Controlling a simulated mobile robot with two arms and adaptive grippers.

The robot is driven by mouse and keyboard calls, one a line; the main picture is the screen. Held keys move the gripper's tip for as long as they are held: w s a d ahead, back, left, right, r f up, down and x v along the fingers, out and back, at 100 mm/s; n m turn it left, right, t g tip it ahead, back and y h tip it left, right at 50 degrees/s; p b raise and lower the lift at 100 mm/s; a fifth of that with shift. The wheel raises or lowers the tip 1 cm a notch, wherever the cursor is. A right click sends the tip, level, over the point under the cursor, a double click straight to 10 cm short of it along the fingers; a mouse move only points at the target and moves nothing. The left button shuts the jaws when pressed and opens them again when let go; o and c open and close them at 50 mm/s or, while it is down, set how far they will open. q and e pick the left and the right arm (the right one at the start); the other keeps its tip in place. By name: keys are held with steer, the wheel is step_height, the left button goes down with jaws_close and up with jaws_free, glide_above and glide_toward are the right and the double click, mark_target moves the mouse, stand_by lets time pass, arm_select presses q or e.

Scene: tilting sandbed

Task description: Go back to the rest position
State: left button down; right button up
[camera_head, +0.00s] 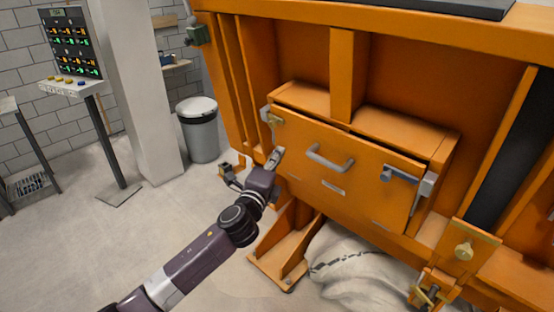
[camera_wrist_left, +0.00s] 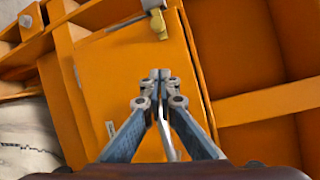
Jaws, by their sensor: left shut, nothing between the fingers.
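My left gripper (camera_head: 274,160) is at the left end of the orange drawer-like box front (camera_head: 300,150), just below its left latch (camera_head: 269,116). In the left wrist view the left gripper (camera_wrist_left: 159,74) has its fingertips together with nothing between them, in front of the orange panel (camera_wrist_left: 105,85). I cannot tell whether the tips touch the panel. A grey handle (camera_head: 330,160) is on the box front, to the right of the gripper. My right gripper is in neither view.
The orange machine frame (camera_head: 345,70) fills the right side. A white sack (camera_head: 350,270) lies on the floor below the box. A grey bin (camera_head: 198,130), a white pillar (camera_head: 135,90) and a control panel (camera_head: 70,45) stand at left. Floor between them and my arm is clear.

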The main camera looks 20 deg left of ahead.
arm_select(q)
steer(key=shift+s+f, duration=0.1)
steer(key=shift+s, duration=0.35)
steer(key=shift+a, duration=0.1)
